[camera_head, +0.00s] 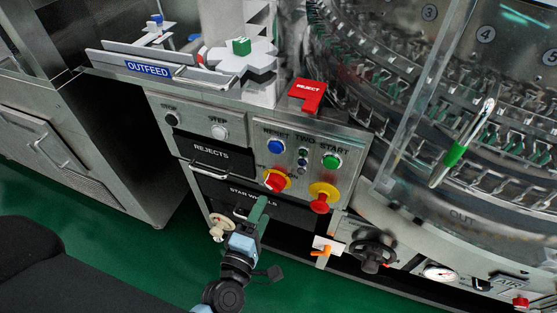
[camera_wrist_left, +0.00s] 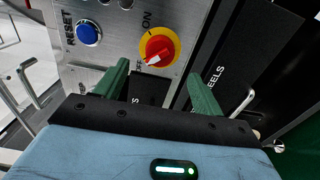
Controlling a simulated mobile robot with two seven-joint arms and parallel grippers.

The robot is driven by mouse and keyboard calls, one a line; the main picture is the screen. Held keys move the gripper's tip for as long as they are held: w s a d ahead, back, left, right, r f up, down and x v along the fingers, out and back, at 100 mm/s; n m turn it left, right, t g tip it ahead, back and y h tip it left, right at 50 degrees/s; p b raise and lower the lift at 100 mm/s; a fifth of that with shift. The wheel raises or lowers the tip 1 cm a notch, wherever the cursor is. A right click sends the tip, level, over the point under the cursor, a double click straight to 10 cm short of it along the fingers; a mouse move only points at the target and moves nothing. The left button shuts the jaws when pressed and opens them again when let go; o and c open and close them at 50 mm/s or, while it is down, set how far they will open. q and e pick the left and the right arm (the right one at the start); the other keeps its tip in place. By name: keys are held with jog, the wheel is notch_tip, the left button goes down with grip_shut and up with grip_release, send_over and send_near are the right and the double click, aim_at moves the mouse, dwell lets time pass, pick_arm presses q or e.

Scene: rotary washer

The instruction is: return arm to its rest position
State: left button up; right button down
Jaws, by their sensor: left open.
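My left gripper (camera_head: 261,206) reaches up from the bottom of the head view, in front of the lower part of the steel control panel. In the left wrist view its two green fingers stand apart with nothing between them (camera_wrist_left: 158,80). Just beyond them is the red rotary switch (camera_wrist_left: 158,50) on its yellow plate, apart from the fingers; it also shows in the head view (camera_head: 275,181). Its white pointer is visible. My right gripper is in neither view.
The panel carries a blue reset button (camera_head: 276,146), a green start button (camera_head: 331,161) and a red knob on yellow (camera_head: 321,198). The rejects drawer handle (camera_head: 222,169) and an orange-handled valve (camera_head: 325,248) stick out nearby. Green floor (camera_head: 130,250) lies open at left.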

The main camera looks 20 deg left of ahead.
pick_arm(q)
jog(key=s+a+f+m+g+h, duration=0.1)
jog(key=s+f+m+g, duration=0.4)
jog(key=s, duration=0.6)
jog(key=s+a+f+m+g, duration=0.1)
jog(key=s+f+m+g, duration=0.3)
jog(key=s+m, duration=0.6)
jog(key=s+a+f+m+g+h, duration=0.15)
jog(key=s+f+m+g, duration=0.35)
jog(key=s, duration=0.8)
jog(key=w+r+t+p, duration=0.2)
jog(key=r+p, duration=0.5)
jog(key=r, duration=0.1)
jog(key=w+a+r+t+y+p, duration=0.1)
jog(key=w+r+t+p, duration=0.1)
jog(key=r+p, duration=0.5)
jog(key=shift+w+r+t+p, duration=0.35)
jog(key=shift+w+t+p, duration=0.05)
jog(key=shift+w+p, duration=0.45)
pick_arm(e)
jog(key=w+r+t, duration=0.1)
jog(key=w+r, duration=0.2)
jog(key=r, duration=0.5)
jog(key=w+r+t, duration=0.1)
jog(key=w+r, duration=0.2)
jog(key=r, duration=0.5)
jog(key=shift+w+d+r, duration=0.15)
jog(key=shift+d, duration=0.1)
pick_arm(q)
jog(key=shift+c, duration=0.2)
